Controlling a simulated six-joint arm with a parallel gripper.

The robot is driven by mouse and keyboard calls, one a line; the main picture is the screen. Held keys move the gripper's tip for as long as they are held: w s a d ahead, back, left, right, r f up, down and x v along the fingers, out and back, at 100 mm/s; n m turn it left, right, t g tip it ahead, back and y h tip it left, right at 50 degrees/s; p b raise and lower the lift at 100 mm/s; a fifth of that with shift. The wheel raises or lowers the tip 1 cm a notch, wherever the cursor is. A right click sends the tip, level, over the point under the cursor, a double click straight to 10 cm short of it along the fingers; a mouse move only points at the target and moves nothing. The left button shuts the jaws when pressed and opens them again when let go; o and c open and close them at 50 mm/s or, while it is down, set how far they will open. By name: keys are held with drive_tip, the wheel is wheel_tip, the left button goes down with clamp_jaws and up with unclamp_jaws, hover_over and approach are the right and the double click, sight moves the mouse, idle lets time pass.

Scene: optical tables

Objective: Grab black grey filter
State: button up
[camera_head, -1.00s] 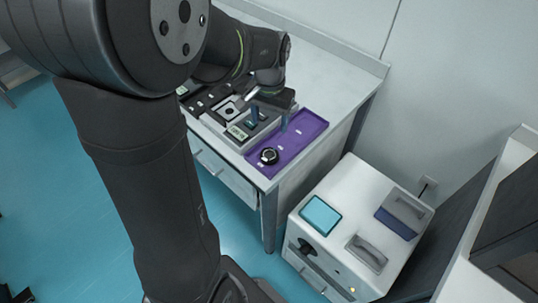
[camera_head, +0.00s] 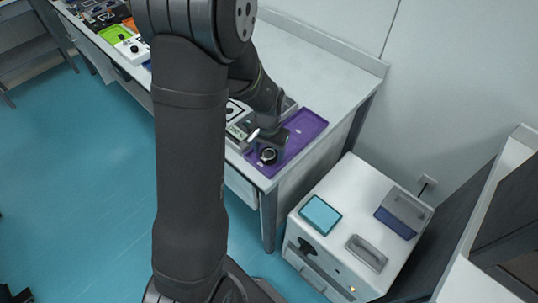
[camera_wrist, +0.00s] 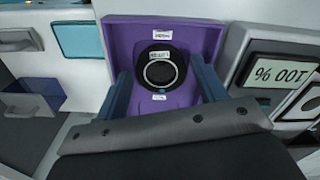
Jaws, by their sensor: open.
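The black grey filter (camera_wrist: 160,72) is a round black ring with a grey centre and a small white label on its rim. It lies on the purple tray (camera_wrist: 115,39), between labels stuck on the tray. In the head view the filter (camera_head: 268,155) sits near the tray's front end, partly covered by my gripper. My gripper (camera_wrist: 163,88) is open, with one blue finger on each side of the filter and visible space between each finger and the ring. I cannot tell how far above the tray the fingertips are.
Right of the tray in the wrist view is a grey holder with a "100 %" plate (camera_wrist: 279,73). A white cabinet (camera_head: 345,242) with a teal pad (camera_head: 320,215) and handles stands beside the table. The tray's far end (camera_head: 308,122) is clear.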

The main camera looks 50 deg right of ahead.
drive_tip(key=shift+f, duration=0.3)
drive_tip(key=shift+c, duration=0.4)
drive_tip(key=c, duration=0.7)
drive_tip(key=shift+r, duration=0.15)
